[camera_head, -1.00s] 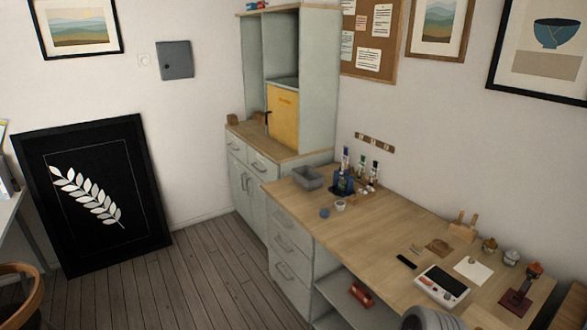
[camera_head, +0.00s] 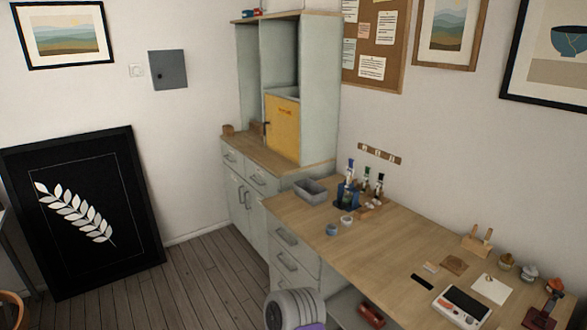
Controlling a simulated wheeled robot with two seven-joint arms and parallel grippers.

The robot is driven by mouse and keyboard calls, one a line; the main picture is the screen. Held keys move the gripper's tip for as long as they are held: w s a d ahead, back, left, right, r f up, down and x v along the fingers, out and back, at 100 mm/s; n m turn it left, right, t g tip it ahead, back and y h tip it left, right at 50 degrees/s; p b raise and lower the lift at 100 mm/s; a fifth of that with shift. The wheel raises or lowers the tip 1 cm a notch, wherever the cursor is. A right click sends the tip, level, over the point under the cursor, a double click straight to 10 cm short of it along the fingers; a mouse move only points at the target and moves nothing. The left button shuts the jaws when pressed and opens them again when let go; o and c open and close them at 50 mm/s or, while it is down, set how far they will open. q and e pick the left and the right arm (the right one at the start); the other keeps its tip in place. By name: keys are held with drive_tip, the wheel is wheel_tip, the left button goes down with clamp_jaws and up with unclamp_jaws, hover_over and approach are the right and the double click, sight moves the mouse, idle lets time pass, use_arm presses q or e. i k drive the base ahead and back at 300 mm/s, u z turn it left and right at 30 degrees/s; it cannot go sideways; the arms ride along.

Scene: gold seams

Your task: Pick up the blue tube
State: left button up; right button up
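A slim tube with a blue body and a pale label (camera_head: 350,171) stands upright at the back of the wooden workbench (camera_head: 385,235). Its lower part is at a dark blue holder (camera_head: 346,196); whether it sits in it is too small to tell. Tubes with green (camera_head: 366,180) and red (camera_head: 379,184) parts stand just to its right. Neither of my grippers shows.
A grey tray (camera_head: 311,191) is left of the tubes. A small blue cup (camera_head: 331,230) and a white cup (camera_head: 346,221) stand in front. A scale-like device (camera_head: 461,307) and a wooden stand (camera_head: 477,241) are at right. The bench middle is clear.

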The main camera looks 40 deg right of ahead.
sight(350, 171)
drive_tip(key=u, duration=0.05)
drive_tip(key=i, duration=1.85)
drive_tip(key=z, duration=0.55)
